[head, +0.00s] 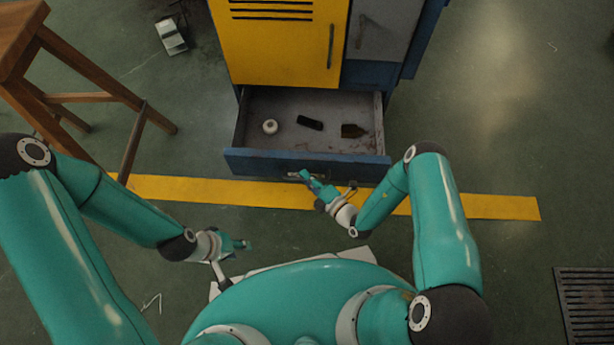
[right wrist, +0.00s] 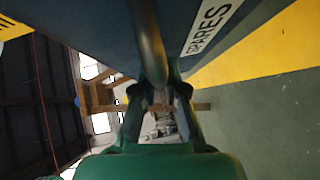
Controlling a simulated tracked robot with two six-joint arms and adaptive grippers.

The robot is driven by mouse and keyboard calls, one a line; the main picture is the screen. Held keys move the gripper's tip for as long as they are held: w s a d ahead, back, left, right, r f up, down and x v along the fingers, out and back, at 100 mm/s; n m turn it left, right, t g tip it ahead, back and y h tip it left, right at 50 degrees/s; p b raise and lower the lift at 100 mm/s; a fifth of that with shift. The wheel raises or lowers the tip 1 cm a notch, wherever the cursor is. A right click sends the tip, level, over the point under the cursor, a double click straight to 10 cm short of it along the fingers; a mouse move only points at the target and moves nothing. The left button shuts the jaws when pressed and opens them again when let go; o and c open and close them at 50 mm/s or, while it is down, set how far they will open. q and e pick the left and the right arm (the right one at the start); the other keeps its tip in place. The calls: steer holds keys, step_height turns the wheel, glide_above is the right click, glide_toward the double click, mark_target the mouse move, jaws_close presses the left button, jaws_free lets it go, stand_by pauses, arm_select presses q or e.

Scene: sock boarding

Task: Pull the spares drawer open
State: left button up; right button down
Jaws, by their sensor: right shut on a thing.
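The blue spares drawer (head: 250,163) stands pulled out from the bottom of the cabinet, with its inside open to view. Its front carries a "SPARES" label (right wrist: 207,27) in the right wrist view. My right gripper (head: 309,178) is at the drawer front and shut on the drawer's bar handle (right wrist: 147,40), which runs between its fingers in the right wrist view. My left gripper (head: 246,244) is low, in front of my base and away from the drawer. It is too small to tell whether its fingers are apart.
A white roll (head: 270,127), a black object (head: 310,123) and a dark brown piece (head: 353,131) lie in the drawer. The yellow cabinet door (head: 280,50) is shut above. A wooden stool (head: 85,97) stands at the left. A floor grate (head: 590,305) is at lower right.

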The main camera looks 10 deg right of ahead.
steer(key=shift+s+a+f, duration=0.15)
steer(key=shift+s, duration=0.05)
steer(key=c, duration=1.2)
jaws_free()
steer(key=shift+w, duration=0.15)
steer(key=v, duration=1.2)
